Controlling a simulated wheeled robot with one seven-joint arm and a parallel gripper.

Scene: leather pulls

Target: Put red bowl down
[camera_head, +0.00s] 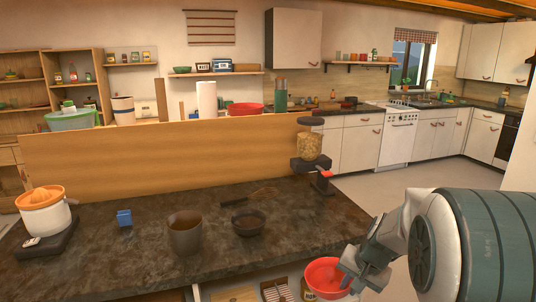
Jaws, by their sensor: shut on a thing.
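The red bowl (322,278) is at the bottom of the head view, just off the front right edge of the dark counter (130,270). My gripper (347,283) is at the bowl's right side and is shut on it. The bowl's opening faces up and a little toward me. My gripper partly hides its right rim, and its underside is not clear to see. Another red bowl (246,109) stands farther back, behind the wooden panel.
A brown pot (185,236), a dark bowl (248,224), a blue block (124,218) and an orange-topped juicer (42,208) stand on the counter. A dispenser jar (308,145) is at its back right. A wooden panel (160,150) rises behind. The counter's front right is clear.

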